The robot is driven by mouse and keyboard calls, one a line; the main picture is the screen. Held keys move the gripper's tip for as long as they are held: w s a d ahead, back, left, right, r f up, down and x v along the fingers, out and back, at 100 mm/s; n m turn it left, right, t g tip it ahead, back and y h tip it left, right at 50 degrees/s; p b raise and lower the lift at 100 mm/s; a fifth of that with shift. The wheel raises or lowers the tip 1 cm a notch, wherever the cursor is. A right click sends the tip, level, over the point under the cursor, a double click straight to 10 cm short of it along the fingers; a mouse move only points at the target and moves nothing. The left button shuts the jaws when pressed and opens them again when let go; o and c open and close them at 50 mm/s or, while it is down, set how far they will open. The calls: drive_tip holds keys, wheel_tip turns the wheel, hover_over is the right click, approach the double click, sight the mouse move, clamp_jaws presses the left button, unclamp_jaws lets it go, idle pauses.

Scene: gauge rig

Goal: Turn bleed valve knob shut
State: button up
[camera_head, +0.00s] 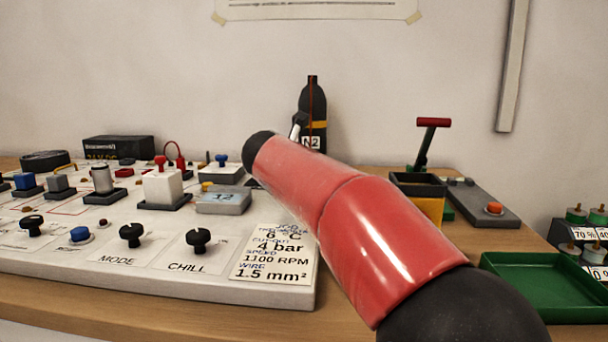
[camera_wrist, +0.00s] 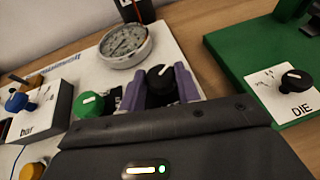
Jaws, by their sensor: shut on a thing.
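A black knob (camera_wrist: 159,77) with a white pointer line sits on a white panel (camera_wrist: 85,72) in the wrist view. The pointer line leans up and to the right. My gripper (camera_wrist: 160,88) has its two purple fingers on either side of this knob and is shut on it. Any label for the knob is hidden. A round dial gauge (camera_wrist: 125,44) stands just behind and left of the fingers; its needle is too small to read surely. In the head view my red arm hides my gripper and this knob.
A green knob (camera_wrist: 89,105) is close left of my gripper, with a blue knob (camera_wrist: 17,102) farther left. A black knob marked DIE (camera_wrist: 296,79) sits to the right. A dark N2 bottle (camera_head: 312,110) stands behind my arm; a green tray (camera_head: 550,287) lies right.

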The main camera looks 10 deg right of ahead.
drive_tip(key=m+g+h+p, duration=0.1)
drive_tip(key=m+h+p, duration=0.1)
drive_tip(key=shift+w+a+r+m+g, duration=0.15)
drive_tip(key=shift+a+m+g, duration=0.15)
drive_tip(key=shift+g, duration=0.1)
drive_tip(key=shift+w+f+m+g+h+p, duration=0.15)
drive_tip(key=shift+m+g+h+p, duration=0.45)
drive_tip(key=shift+m+g+h, duration=0.7)
drive_tip(key=o, duration=1)
drive_tip(key=shift+c, duration=0.2)
drive_tip(key=v, duration=0.7)
drive_tip(key=shift+s+a, duration=0.2)
drive_tip(key=shift+a, duration=0.15)
